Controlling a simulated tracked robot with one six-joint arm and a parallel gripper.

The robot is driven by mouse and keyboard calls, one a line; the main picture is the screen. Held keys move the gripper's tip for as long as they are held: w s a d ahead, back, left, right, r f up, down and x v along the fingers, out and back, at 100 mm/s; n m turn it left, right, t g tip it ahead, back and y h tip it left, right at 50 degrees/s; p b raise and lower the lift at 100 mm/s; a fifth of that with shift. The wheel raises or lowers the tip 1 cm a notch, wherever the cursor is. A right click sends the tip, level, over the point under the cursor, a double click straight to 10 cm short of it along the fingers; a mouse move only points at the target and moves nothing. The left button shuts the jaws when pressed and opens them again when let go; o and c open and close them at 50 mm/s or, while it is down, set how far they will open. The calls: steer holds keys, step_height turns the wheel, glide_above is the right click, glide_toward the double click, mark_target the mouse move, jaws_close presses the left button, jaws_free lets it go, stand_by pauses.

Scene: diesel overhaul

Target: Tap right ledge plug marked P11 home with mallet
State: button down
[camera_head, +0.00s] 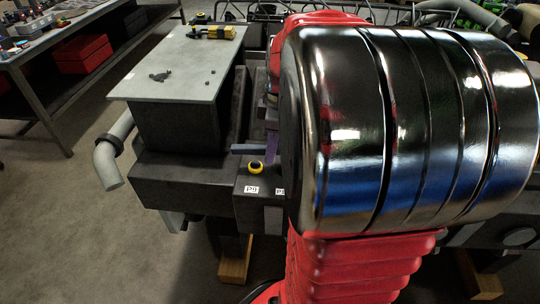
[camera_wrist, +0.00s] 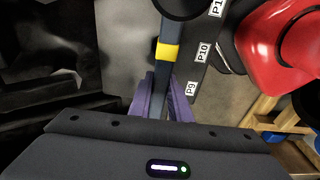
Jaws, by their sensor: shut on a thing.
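My gripper (camera_wrist: 165,98) is shut on the handle of the mallet (camera_wrist: 166,75), with one purple finger on each side. The handle is dark with a yellow band and runs up the wrist view to a dark round head (camera_wrist: 183,5), cut by the top edge. The head is beside a label (camera_wrist: 216,6) starting "P1", partly cut off. No plug at that label shows.
Labels P10 (camera_wrist: 203,52) and P9 (camera_wrist: 191,88) line the ledge. A yellow ring with a dark centre (camera_head: 256,168) sits by P9 in the head view. A grey-topped block (camera_head: 170,65) stands at left with a yellow tool (camera_head: 212,32) on it. A pipe (camera_head: 108,165) juts out.

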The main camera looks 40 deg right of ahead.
steer(key=shift+r, duration=0.8)
steer(key=shift+r, duration=0.1)
steer(key=shift+r+t, duration=0.3)
steer(key=shift+r, duration=0.1)
steer(key=shift+f, duration=0.1)
step_height(320, 180, down, 6)
steer(key=shift+f, duration=0.1)
steer(key=shift+r, duration=2.4)
